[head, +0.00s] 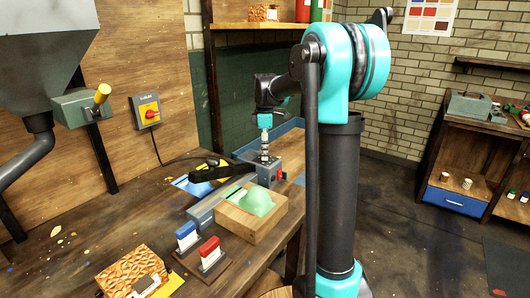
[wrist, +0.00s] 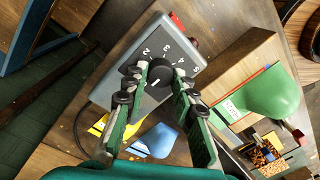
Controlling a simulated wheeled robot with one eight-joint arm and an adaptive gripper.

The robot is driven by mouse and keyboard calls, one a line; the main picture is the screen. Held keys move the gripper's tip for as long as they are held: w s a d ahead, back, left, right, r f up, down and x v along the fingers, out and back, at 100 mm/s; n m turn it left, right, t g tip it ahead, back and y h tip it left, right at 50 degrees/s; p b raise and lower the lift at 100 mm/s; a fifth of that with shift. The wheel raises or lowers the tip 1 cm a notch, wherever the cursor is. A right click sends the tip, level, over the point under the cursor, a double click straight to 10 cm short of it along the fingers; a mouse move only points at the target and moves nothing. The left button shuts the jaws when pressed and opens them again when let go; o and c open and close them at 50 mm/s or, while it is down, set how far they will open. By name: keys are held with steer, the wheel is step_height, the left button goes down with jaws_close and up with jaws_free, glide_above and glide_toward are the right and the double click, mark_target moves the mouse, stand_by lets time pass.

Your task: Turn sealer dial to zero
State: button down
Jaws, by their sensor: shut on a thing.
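The sealer (head: 262,178) is a grey unit with a long black arm, on the wooden bench in the head view. Its grey top with white numerals fills the upper middle of the wrist view (wrist: 119,78). The round black dial (wrist: 158,72) sits on that top, with numerals along its far side and a short pale mark on its face. My gripper (wrist: 160,80) points down at the dial, a finger on either side, shut on it. In the head view my gripper (head: 265,151) is above the sealer. The fingers hide part of the scale, so I cannot tell the setting.
Blue (head: 187,233) and red (head: 210,251) handled blocks stand nearer. A wall box with a red knob (head: 149,112) and a grey hopper (head: 45,50) are at left.

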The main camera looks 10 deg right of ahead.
stand_by(0.5)
steer(key=c, duration=1.2)
jaws_free()
steer(key=r, duration=1.2)
steer(key=shift+w+d, duration=0.1)
steer(key=shift+w, duration=0.3)
